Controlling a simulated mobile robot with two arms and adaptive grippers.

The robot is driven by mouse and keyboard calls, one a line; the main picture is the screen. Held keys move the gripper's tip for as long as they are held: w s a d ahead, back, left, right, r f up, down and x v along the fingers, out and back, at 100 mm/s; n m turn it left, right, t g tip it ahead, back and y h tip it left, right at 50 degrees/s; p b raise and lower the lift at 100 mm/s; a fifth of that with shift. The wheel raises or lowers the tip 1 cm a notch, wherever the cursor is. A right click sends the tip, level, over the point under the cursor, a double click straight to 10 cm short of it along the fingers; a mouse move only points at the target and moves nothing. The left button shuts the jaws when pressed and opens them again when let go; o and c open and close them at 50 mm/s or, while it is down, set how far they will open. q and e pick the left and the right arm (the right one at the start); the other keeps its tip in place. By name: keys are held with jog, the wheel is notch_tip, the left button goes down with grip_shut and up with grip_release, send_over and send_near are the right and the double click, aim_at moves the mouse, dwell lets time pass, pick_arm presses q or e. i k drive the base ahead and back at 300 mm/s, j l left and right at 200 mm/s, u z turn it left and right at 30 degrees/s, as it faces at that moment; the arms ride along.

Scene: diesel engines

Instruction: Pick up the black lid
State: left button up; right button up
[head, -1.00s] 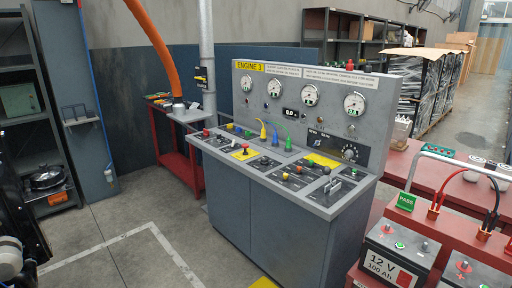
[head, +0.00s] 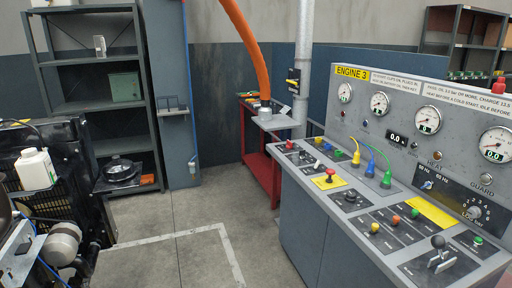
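A round black item with a shiny rim (head: 120,172) lies on the low shelf of the dark rack, at the left in the head view. It could be the black lid, but it is too small to tell for sure. No other clear black lid shows. Neither of my grippers is in view.
The dark shelf rack (head: 97,107) holds a green box (head: 124,87). A black engine with a white jug (head: 36,170) stands at the left. The Engine 3 control console (head: 308,215) fills the right, with a red bench (head: 261,168) behind. Grey floor (head: 160,220) between is clear.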

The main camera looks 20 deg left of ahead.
aim_at(117, 171)
jog(key=i+j+u, duration=0.1)
jog(key=i+u, duration=0.15)
jog(key=u, duration=0.2)
jog(key=i+u, duration=0.25)
jog(key=u, duration=0.25)
jog(key=i+l+u, duration=0.15)
jog(key=u, duration=0.3)
jog(key=i+l+u, duration=0.2)
jog(key=i+u, duration=0.25)
jog(key=k, duration=0.1)
